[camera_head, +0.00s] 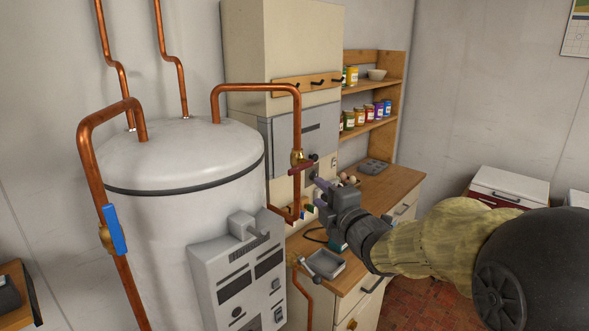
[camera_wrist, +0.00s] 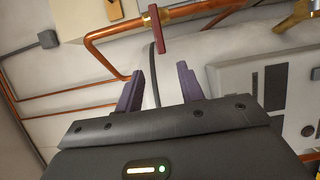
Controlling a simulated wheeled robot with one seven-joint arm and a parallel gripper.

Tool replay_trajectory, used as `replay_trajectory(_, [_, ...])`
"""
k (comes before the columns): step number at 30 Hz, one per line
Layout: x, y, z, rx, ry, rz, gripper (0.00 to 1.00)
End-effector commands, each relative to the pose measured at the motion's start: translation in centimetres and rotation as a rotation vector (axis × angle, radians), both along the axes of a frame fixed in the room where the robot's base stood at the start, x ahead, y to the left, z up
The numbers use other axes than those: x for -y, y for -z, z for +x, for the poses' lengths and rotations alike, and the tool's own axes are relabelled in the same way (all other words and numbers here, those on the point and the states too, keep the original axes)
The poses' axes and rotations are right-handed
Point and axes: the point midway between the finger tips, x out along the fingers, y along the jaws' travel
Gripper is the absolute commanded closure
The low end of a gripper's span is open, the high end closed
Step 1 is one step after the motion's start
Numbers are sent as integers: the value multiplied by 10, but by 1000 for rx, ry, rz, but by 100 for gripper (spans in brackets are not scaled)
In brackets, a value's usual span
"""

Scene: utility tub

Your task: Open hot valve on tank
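The white tank (camera_head: 180,165) stands at the left in the head view. A copper pipe from its top runs down its right side and carries a brass valve with a red handle (camera_head: 300,169). The red handle lies crosswise to the pipe; it also shows at the top of the wrist view (camera_wrist: 156,34). A blue valve handle (camera_head: 115,230) lies along the left pipe. My gripper (camera_head: 319,193) is just below and right of the red handle. In the wrist view its fingers (camera_wrist: 160,75) are apart with nothing between them, and the handle is beyond the tips.
A grey control box (camera_head: 238,275) is on the tank's front. A wooden counter (camera_head: 385,190) with a metal tray (camera_head: 325,265) is behind and under my arm. Shelves with jars (camera_head: 365,115) stand at the back. Copper pipes run close to my gripper.

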Motion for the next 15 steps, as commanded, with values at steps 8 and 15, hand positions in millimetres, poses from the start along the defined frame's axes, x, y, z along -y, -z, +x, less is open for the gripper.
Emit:
replay_trajectory(8, [-23,-2,40,-4,-1,0,62])
replay_trajectory(15, [-42,-2,72,-2,-2,0,62])
